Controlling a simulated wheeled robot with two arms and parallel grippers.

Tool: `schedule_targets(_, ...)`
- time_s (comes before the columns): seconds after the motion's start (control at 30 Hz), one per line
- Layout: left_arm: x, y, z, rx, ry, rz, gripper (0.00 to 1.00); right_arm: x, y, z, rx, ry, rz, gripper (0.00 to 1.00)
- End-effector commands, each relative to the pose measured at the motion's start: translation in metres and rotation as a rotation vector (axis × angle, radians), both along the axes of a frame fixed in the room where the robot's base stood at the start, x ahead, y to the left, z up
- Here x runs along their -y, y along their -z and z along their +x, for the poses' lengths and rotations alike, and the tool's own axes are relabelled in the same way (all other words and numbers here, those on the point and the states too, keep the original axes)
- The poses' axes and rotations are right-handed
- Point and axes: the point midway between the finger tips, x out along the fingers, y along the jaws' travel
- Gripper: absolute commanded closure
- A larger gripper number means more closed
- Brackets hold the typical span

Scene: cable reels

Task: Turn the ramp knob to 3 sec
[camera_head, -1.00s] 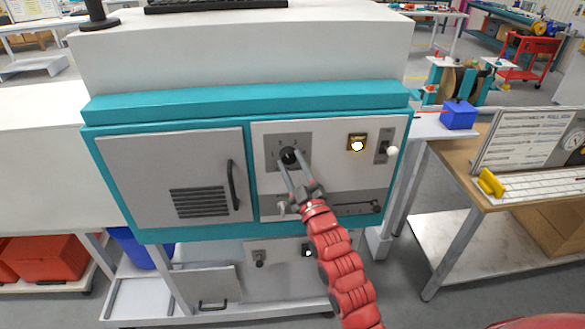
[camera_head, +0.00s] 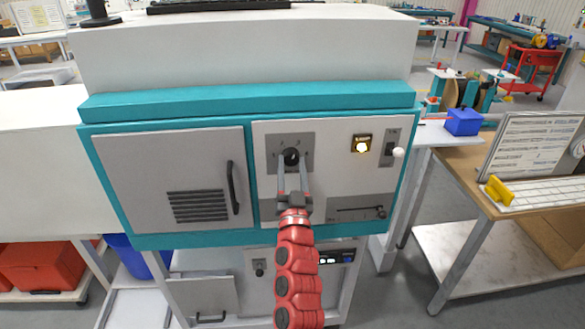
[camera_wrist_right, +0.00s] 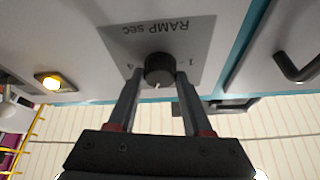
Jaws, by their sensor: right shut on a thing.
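The ramp knob (camera_head: 291,157) is a round black knob on a grey plate (camera_head: 306,141) of the cabinet front. In the right wrist view the knob (camera_wrist_right: 159,69) shows close up, with "RAMP SEC" upside down above it. A 4 stands left of it and a 1 right of it there. A small white mark shows at the knob's lower edge. My right gripper (camera_head: 292,168) reaches up from below, shut on the knob with a finger on each side. The fingers (camera_wrist_right: 153,78) flank it in the wrist view. My left gripper is not in view.
Right of the knob are a lit yellow button (camera_head: 362,144) and a switch with a white ball end (camera_head: 397,152). A slotted slider plate (camera_head: 357,208) lies below. Left is a vented door (camera_head: 175,180) with a black handle (camera_head: 233,187).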

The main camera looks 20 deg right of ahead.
Motion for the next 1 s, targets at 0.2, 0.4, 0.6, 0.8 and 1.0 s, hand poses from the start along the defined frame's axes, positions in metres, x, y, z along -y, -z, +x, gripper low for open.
schedule_targets(0.2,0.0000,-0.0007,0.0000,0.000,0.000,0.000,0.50,-0.0010,0.0010,0.0008,0.010,-0.002,0.079,1.00)
schedule_targets(0.4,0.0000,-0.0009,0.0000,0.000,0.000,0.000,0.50,-0.0016,0.0010,0.0008,0.015,-0.001,0.106,1.00)
schedule_targets(0.6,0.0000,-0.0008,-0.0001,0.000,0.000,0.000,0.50,-0.0015,0.0009,0.0007,0.017,-0.001,0.109,1.00)
schedule_targets(0.8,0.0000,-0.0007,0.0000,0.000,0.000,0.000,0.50,-0.0015,0.0010,0.0006,0.017,-0.001,0.109,0.48)
schedule_targets(1.0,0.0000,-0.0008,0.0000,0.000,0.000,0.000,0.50,-0.0012,0.0005,0.0005,0.018,-0.001,0.108,0.20)
